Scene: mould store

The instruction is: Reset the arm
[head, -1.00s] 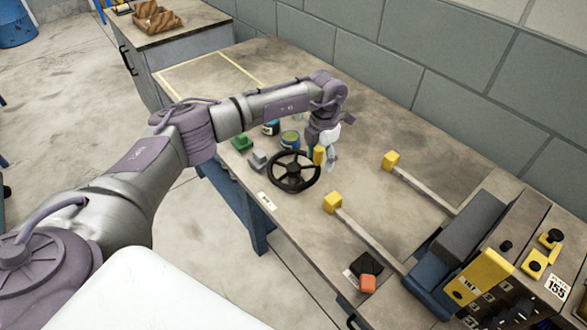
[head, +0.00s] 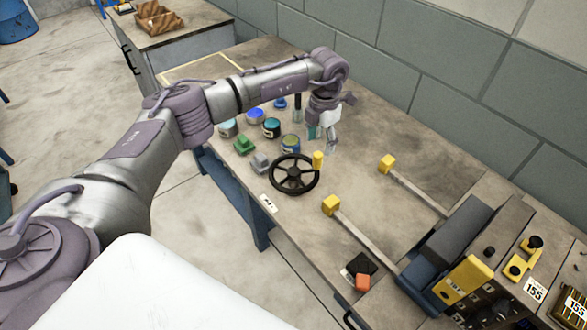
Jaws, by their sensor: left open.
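My left arm reaches in from the left across the head view and bends down over the table. My left gripper (head: 324,139) is open and points down, with nothing seen between its fingers. It is above the table, just behind a black handwheel (head: 293,174) with a yellow knob (head: 318,160). Whether its fingertips touch the table is hard to tell. My right gripper is not in view.
Several small cans, one a dark can with a teal top (head: 271,128), stand left of the gripper. A green block (head: 244,145) and grey block (head: 261,163) lie nearer. Two yellow-ended levers (head: 331,206) and a control box (head: 462,279) are on the right. The table (head: 400,145) is bare toward the wall.

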